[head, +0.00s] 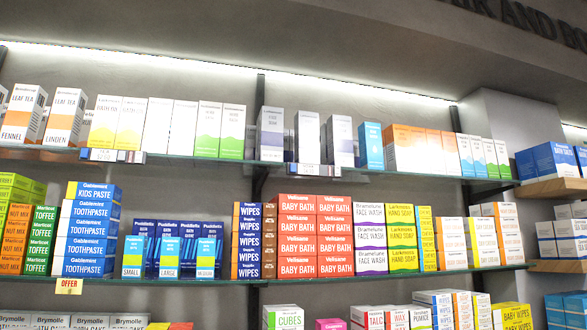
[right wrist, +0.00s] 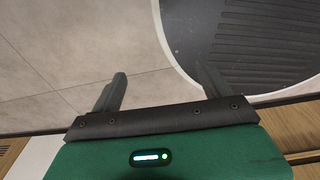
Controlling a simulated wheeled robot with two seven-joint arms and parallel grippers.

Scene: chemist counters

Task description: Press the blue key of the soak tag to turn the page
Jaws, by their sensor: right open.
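Two small shelf-edge tags are fixed to the upper glass shelf in the head view: one at the left (head: 112,155) under the Larkmere boxes, one near the middle (head: 307,170). Neither gripper shows in the head view, and my left gripper is out of sight.
The upper glass shelf (head: 200,157) carries tea and other upright boxes. The lower shelf (head: 190,281) holds toothpaste, wipes, baby bath and soap boxes, with an orange OFFER card (head: 69,286) on its edge. Wooden shelves (head: 553,187) stand at right. Grey floor (right wrist: 60,60) lies beneath the right gripper.

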